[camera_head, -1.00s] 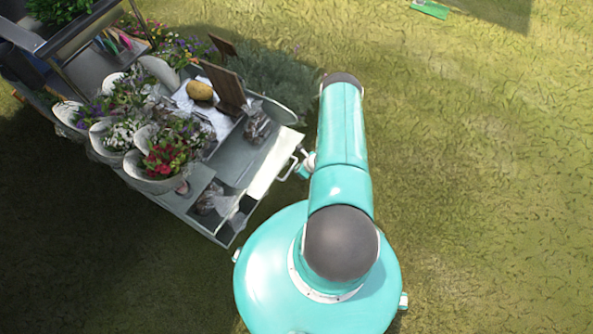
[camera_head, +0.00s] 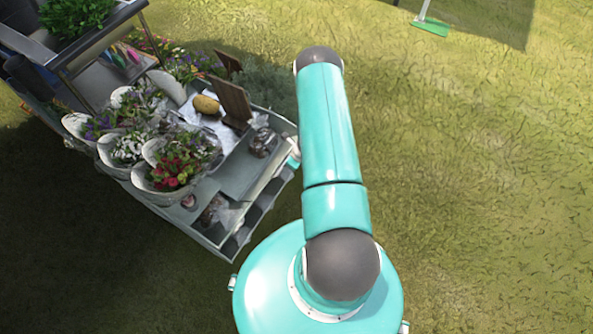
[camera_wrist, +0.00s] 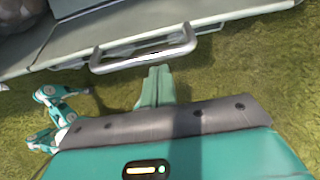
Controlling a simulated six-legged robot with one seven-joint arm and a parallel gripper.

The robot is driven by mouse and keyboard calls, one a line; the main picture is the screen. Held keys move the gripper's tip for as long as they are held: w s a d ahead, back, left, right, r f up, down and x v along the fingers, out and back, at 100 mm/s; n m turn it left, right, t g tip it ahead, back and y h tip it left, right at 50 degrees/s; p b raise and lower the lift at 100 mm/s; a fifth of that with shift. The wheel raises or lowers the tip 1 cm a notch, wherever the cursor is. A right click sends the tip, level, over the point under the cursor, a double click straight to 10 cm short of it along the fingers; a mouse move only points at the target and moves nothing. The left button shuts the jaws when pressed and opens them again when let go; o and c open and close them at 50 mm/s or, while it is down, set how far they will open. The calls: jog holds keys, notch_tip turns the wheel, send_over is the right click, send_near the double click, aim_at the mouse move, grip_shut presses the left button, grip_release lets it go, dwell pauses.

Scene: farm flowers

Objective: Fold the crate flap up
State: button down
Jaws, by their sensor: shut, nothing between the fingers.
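The grey crate flap (camera_wrist: 215,14) crosses the top of the wrist view, with a U-shaped metal handle (camera_wrist: 143,62) on its near edge. It also shows along the front right edge of the flower cart (camera_head: 262,190) in the head view. There it looks like a narrow, tilted strip, but its exact angle is hard to tell. My gripper (camera_wrist: 157,72) is shut and empty, its fingertips just below the handle. I cannot tell whether they touch it. In the head view my arm hides most of the gripper; a bit of teal shows at the flap's right end.
Several flower buckets (camera_head: 163,180) stand on the cart, with a yellow round item (camera_head: 206,104) and an upright brown board (camera_head: 231,100) behind. A green-footed pole (camera_head: 430,28) stands on the grass at the top. Grass to the right is open.

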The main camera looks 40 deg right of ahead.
jog(key=shift+w+a+r, duration=0.25)
jog(key=shift+w+r, duration=0.3)
jog(key=shift+w, duration=0.1)
jog(key=shift+w+a+r, duration=0.2)
jog(key=shift+w+r, duration=0.3)
jog(key=shift+w, duration=0.15)
jog(key=s+d, duration=0.2)
jog(key=s, duration=0.3)
notch_tip(320, 180, up, 8)
jog(key=shift+w+a, duration=0.35)
jog(key=shift+w, duration=0.05)
jog(key=shift+r, duration=0.2)
